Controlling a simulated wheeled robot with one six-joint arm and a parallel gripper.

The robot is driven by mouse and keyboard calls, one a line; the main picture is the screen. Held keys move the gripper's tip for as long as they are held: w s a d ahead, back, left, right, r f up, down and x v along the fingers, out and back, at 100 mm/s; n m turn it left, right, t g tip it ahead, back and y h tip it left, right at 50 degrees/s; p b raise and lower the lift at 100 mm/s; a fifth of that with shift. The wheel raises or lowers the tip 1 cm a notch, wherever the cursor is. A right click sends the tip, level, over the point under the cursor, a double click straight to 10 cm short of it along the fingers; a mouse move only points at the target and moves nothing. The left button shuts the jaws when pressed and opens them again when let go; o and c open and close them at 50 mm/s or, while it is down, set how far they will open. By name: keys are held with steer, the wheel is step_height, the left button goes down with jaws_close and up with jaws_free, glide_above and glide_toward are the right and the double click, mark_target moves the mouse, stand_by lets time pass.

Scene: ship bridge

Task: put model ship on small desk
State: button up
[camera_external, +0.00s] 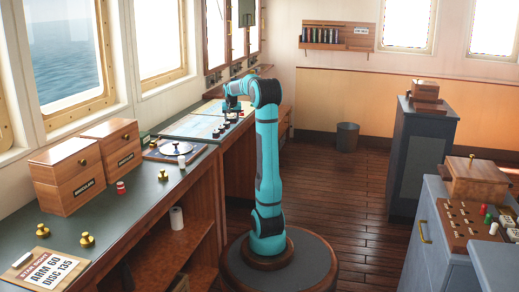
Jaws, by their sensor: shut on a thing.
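My arm rises from a round dark base and bends over at the top to the left. My gripper (233,103) hangs low over the chart-covered part of the long counter (196,124). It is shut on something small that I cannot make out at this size. I cannot clearly pick out a model ship anywhere; it may be the thing in the jaws. I cannot tell for sure which furniture is the small desk. A narrow dark grey stand (419,150) with a wooden piece on top stands at the right.
Wooden boxes (70,180), brass knobs (87,240) and a lettered card (48,267) lie on the near counter. A grey cabinet (445,235) with a wooden box and pegs is at the front right. A bin (347,137) stands by the back wall. The middle floor is clear.

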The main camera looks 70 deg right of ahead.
steer(key=shift+f, duration=0.3)
steer(key=o, duration=1.1)
steer(key=v, duration=1.7)
steer(key=shift+r, duration=0.2)
